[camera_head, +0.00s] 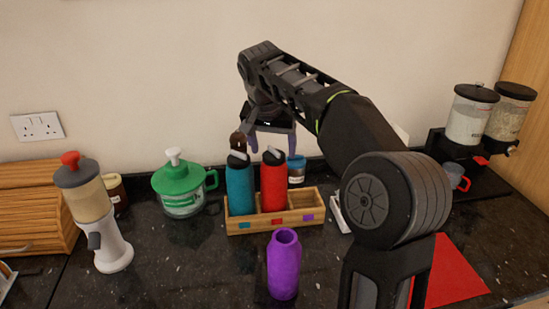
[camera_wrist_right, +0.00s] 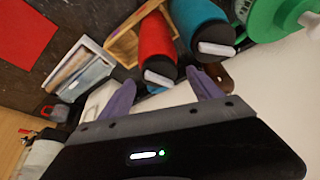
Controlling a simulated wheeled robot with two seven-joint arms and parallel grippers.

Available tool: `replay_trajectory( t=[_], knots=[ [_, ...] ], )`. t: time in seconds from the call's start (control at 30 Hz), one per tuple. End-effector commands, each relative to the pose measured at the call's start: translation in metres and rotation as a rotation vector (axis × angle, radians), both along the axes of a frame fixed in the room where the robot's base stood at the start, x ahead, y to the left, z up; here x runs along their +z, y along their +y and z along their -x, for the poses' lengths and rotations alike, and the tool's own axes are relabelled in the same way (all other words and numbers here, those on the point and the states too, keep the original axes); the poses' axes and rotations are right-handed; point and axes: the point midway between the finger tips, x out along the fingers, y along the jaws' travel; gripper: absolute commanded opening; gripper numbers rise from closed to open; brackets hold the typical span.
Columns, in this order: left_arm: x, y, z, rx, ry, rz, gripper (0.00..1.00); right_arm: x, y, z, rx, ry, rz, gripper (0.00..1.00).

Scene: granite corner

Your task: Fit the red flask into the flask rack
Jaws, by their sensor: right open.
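The red flask (camera_head: 273,187) with a dark cap stands upright in the middle compartment of the wooden flask rack (camera_head: 262,226), behind the red marker. It also shows in the right wrist view (camera_wrist_right: 155,40). The teal flask (camera_head: 240,188) stands in the left compartment; the right compartment, with a purple marker, is empty. My right gripper (camera_head: 271,142) is open and empty, its purple fingers above and behind the red flask's cap. In the right wrist view the fingers (camera_wrist_right: 164,92) lie either side of the cap, apart from it. My left gripper is not in view.
A purple open-topped flask (camera_head: 284,266) stands in front of the rack. A green-lidded jug (camera_head: 182,188) and a blender-like dispenser (camera_head: 96,212) stand left. Cereal dispensers (camera_head: 470,118) and a red mat (camera_head: 448,272) are right.

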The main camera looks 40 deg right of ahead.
Motion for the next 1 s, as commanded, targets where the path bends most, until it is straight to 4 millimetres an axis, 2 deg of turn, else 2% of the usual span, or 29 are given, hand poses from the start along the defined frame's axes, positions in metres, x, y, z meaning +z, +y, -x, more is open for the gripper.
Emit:
replay_trajectory(
  t=[0.03,0.17,0.2,0.3,1.0],
  knots=[
    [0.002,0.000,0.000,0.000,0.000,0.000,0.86,0.013,0.004,0.002,0.002,-0.005,0.000,0.73],
    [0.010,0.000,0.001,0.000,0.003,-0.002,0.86,0.041,0.013,0.009,0.001,-0.003,-0.001,0.73],
    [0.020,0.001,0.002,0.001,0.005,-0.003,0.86,0.050,0.014,0.011,0.000,0.000,-0.001,0.73],
    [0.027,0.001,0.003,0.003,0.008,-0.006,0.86,0.058,0.018,0.014,0.001,0.000,-0.001,0.73],
    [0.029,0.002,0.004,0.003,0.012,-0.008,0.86,0.060,0.019,0.016,0.000,0.001,-0.001,0.73]
  ],
)
